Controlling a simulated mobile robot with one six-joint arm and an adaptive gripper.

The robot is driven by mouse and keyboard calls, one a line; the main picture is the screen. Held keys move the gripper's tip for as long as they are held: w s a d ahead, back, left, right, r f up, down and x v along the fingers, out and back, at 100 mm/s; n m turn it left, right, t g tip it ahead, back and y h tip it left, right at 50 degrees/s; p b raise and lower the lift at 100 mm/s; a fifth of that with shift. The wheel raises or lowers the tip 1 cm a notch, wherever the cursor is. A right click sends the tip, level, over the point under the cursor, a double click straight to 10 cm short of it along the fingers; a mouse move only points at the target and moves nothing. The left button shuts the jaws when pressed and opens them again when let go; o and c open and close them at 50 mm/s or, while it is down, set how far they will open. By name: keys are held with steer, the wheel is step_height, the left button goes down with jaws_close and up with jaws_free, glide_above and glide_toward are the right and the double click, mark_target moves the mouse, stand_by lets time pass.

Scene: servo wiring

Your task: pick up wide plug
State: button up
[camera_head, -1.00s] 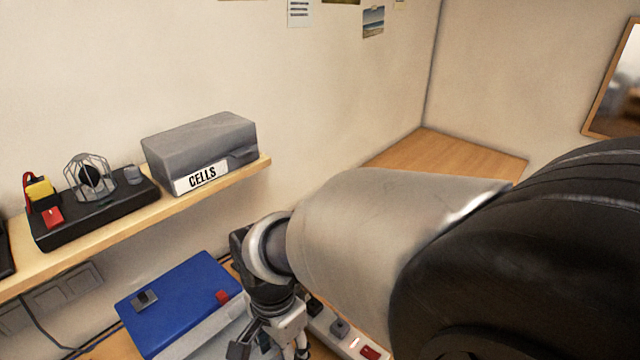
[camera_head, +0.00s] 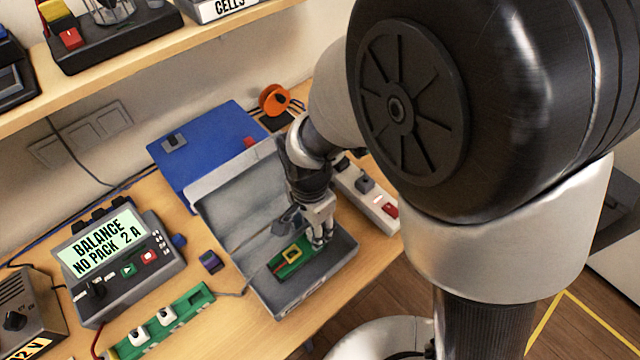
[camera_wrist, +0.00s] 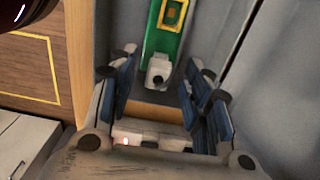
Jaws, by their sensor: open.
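A white block-like plug (camera_wrist: 158,72) sits at the near end of a green board (camera_wrist: 166,38) in the wrist view; I cannot tell whether it is the wide plug. The board (camera_head: 291,258), with a yellow square on it, lies in an open grey case (camera_head: 283,304). My gripper (camera_head: 322,238) points down into the case at the board's right end. In the wrist view my gripper (camera_wrist: 160,64) is open, its fingers on either side of the white plug. Two white plugs (camera_head: 166,314) stand on another green strip (camera_head: 188,302). A small dark plug (camera_head: 210,261) lies between charger and case.
The case's raised lid (camera_head: 235,205) stands on its left. A charger (camera_head: 125,270) reading "BALANCE NO PACK 2 A" is at left. A blue box (camera_head: 205,150) and orange spool (camera_head: 273,99) are behind; a power strip (camera_head: 372,190) is at right. A shelf (camera_head: 150,45) hangs above.

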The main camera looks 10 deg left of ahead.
step_height(320, 180, down, 3)
steer(key=shift+r+b, duration=0.1)
steer(key=shift+b, duration=0.25)
steer(key=c, duration=1)
